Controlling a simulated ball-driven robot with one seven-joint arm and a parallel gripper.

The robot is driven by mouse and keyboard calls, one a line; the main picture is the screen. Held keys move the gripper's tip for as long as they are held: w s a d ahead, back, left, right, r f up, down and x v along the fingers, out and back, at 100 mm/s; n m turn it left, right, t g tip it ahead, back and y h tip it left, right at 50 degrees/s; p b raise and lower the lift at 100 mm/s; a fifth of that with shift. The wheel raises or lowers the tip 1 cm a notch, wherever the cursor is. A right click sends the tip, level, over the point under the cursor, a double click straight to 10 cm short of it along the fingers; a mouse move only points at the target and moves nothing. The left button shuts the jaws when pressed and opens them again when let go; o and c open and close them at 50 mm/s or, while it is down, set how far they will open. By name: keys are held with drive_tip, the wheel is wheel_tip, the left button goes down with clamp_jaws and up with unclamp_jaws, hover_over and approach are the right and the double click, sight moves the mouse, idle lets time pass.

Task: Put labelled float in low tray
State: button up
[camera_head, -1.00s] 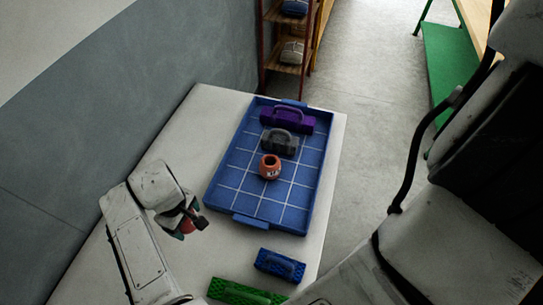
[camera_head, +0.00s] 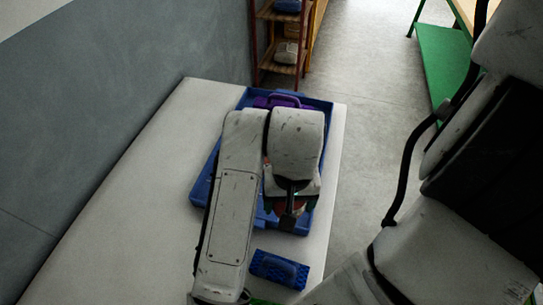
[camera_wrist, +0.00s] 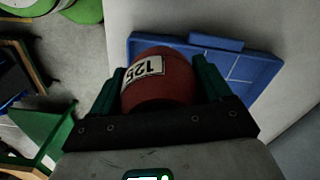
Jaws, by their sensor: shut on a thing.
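My gripper (camera_wrist: 160,88) is shut on a red float (camera_wrist: 165,85) with a white label reading 125, held between its two green fingers. In the head view my gripper (camera_head: 289,212) appears over the near end of the low blue tray (camera_head: 200,194); its height above the tray is hard to tell. Only a little of the float shows there. In the wrist view the tray (camera_wrist: 214,41) lies behind the float, a bare gridded part visible to the right. My arm covers most of the tray and its contents in the head view.
A purple handled object (camera_head: 283,101) lies at the tray's far end. A blue handled block (camera_head: 279,269) lies on the white table (camera_head: 120,200) near the tray's near edge. The left part of the table is clear. A shelf rack (camera_head: 280,45) stands behind.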

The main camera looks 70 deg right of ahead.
drive_tip(key=shift+m, duration=0.3)
drive_tip(key=w+d+f, duration=0.2)
drive_tip(key=w+f, duration=0.1)
drive_tip(key=w+d+f, duration=0.2)
drive_tip(key=w+f, duration=0.1)
drive_tip(key=w+d+f, duration=0.2)
drive_tip(key=w, duration=0.2)
drive_tip(key=shift+f, duration=0.4)
drive_tip(key=shift+w+d+f, duration=0.1)
drive_tip(key=shift+w+f, duration=0.15)
drive_tip(key=shift+f, duration=0.15)
drive_tip(key=shift+w+f, duration=0.15)
drive_tip(key=shift+f, duration=1.5)
drive_tip(key=shift+f, duration=0.1)
drive_tip(key=shift+f+b, duration=0.1)
drive_tip(key=shift+b, duration=0.2)
drive_tip(key=o, duration=1)
